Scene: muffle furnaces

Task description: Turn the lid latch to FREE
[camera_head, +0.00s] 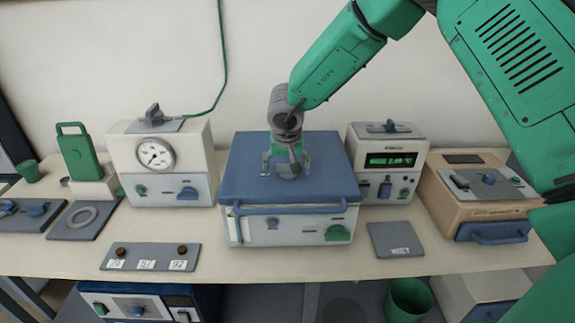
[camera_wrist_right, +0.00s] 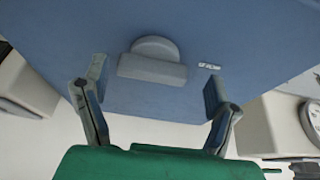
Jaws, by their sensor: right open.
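The lid latch (camera_wrist_right: 152,69) is a grey knob with a round base and a straight bar, on the blue lid (camera_head: 245,180) of the middle furnace. In the wrist view the bar lies roughly across the picture, beside a small white label (camera_wrist_right: 209,66) whose text is too small to read. My right gripper (camera_head: 286,165) points down over the lid and mostly hides the latch in the head view. It is open, with one finger on each side of the latch; in the wrist view its fingertips (camera_wrist_right: 155,80) appear apart from the bar. My left gripper is not in view.
A gauge box (camera_head: 119,157) stands left of the furnace and a box with a green display (camera_head: 360,160) right of it. The furnace has a front handle bar (camera_head: 290,209). A grey plate (camera_head: 395,239) lies on the bench, front right. A green cable hangs behind.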

